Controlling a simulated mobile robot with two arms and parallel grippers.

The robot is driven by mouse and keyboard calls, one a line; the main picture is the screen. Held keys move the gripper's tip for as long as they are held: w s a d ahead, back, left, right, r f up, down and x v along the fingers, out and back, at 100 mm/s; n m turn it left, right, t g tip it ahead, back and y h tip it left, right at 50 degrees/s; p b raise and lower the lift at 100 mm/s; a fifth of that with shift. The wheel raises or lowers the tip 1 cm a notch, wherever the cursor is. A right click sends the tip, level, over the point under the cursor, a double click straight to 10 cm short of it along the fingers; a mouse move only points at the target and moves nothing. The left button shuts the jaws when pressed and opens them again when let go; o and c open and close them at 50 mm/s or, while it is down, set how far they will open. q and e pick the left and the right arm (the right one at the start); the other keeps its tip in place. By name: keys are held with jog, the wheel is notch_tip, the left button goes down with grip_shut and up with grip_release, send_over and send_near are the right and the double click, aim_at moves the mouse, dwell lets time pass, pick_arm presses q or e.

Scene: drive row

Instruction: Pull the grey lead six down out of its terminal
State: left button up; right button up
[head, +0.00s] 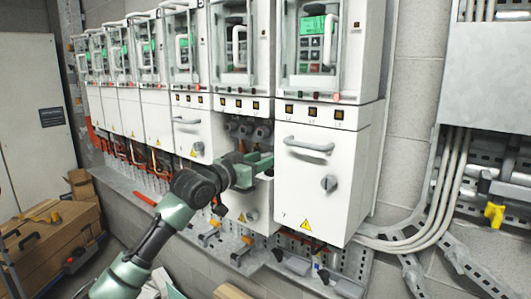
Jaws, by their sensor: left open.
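A row of white drive cabinets hangs on the wall. The second from the right (262,195) has a recess in its lower front, where several dark round terminals (232,127) show under small square indicators. My left arm comes up from the lower left. Its gripper (262,163) is open and in front of this cabinet, just below the terminals. The gripper and wrist cover part of the recess. I cannot make out the grey lead or whether the fingers touch anything. My right gripper is not in view.
The rightmost cabinet (325,185), with a grey handle (309,145) and knob, stands close to the right of the gripper. Grey cables (440,200) run down the wall at right.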

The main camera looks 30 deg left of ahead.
pick_arm(q)
jog(key=shift+w+d, duration=0.1)
jog(key=shift+w, duration=1)
jog(key=shift+s, duration=0.1)
grip_shut()
dwell(0.5)
